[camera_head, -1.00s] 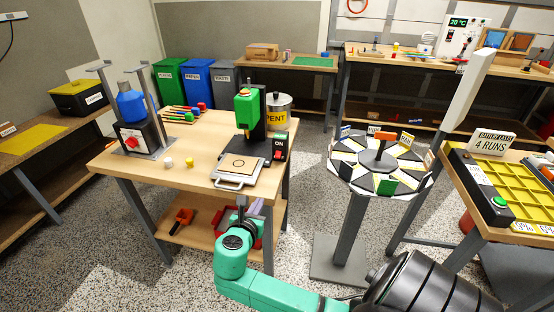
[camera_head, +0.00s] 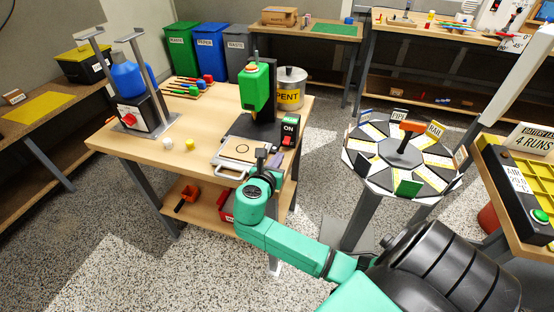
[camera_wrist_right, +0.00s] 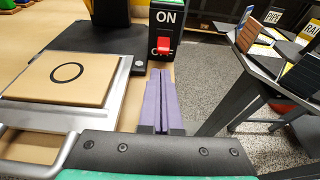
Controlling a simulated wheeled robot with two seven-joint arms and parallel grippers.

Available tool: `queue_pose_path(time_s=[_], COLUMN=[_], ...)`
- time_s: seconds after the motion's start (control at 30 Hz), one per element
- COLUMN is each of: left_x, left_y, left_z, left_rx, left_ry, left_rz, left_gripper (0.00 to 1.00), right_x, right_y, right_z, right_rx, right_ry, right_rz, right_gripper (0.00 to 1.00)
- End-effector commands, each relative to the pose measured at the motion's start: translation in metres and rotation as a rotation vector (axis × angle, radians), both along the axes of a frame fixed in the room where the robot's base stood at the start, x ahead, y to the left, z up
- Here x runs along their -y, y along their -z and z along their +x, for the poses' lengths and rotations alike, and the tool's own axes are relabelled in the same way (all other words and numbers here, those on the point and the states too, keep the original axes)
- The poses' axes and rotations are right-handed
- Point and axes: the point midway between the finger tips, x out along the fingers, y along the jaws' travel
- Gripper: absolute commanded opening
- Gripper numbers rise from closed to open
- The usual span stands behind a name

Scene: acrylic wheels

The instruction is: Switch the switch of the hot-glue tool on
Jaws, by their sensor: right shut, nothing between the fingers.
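The hot-glue tool is a green unit (camera_head: 257,87) on a black stand at the right side of the wooden table. Its switch box (camera_head: 289,130) stands beside it, dark with a green edge and an ON label. In the right wrist view the switch (camera_wrist_right: 163,46) is a red lever low on the box face, below the ON label. My right gripper (camera_wrist_right: 160,74) is shut and empty, its purple fingers pointing at the box just below the red lever; I cannot tell whether they touch it. In the head view the right gripper (camera_head: 268,155) is at the table's front right. My left gripper is not in view.
A plate with a ring-marked tan pad (camera_wrist_right: 66,76) and metal handle lies left of my right gripper. A round sorting stand (camera_head: 400,155) is to the right. A blue bottle rig (camera_head: 130,80) stands at the table's left. Floor shows between table and stand.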

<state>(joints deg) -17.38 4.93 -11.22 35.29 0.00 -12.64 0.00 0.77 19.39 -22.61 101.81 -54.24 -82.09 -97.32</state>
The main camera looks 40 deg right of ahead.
Motion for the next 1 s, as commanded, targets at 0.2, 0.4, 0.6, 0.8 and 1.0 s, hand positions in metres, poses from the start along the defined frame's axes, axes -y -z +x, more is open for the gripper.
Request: queue_pose_path(time_s=[0.2,0.4,0.6,0.8,1.0], left_x=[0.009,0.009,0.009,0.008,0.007], left_y=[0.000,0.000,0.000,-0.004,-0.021], left_z=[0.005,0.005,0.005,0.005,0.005], left_rx=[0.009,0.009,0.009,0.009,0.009], left_ry=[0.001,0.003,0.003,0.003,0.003], left_rz=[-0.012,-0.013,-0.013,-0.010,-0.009], left_gripper=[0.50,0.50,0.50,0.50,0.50], right_x=[0.035,0.048,0.049,0.048,0.048], right_y=[0.012,0.017,0.018,0.016,0.011], right_z=[0.024,0.033,0.033,0.034,0.037], right_rx=[0.001,0.000,0.000,-0.003,-0.025], right_ry=[0.002,0.000,0.000,0.000,0.000], right_rz=[-0.001,0.001,0.001,0.006,0.038], right_gripper=[0.00,0.00,0.00,0.00,0.00])
